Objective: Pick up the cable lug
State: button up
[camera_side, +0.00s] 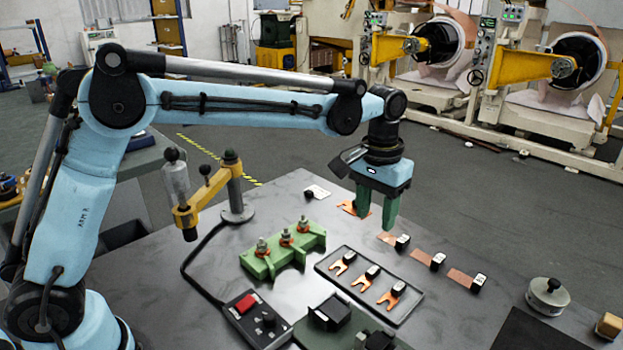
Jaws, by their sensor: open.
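Three fork-shaped copper lugs with black-and-white blocks lie on a dark tray (326,268) at the table's centre: a left one (338,267), a middle one (362,283) and a right one (387,298). I cannot tell which is the cable lug of the task. My gripper (376,219) is open, its green fingers pointing down above the table behind the tray. Nothing shows between the fingers. Another flat copper piece (348,208) lies by the left finger, which partly covers it.
Three copper strips with dark blocks (425,257) lie behind the tray. A green block with studs (283,255) is to its left. A yellow lever stand (232,190), red-button box (258,318) and knobbed weight (547,297) stand around.

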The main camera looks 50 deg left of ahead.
jog(key=f, duration=0.1)
send_over(373, 270)
notch_tip(373, 270, down, 6)
jog(key=shift+w+r, duration=0.1)
jog(key=shift+w, duration=0.05)
jog(key=shift+s+f, duration=0.2)
jog(key=shift+f, duration=2.9)
grip_shut()
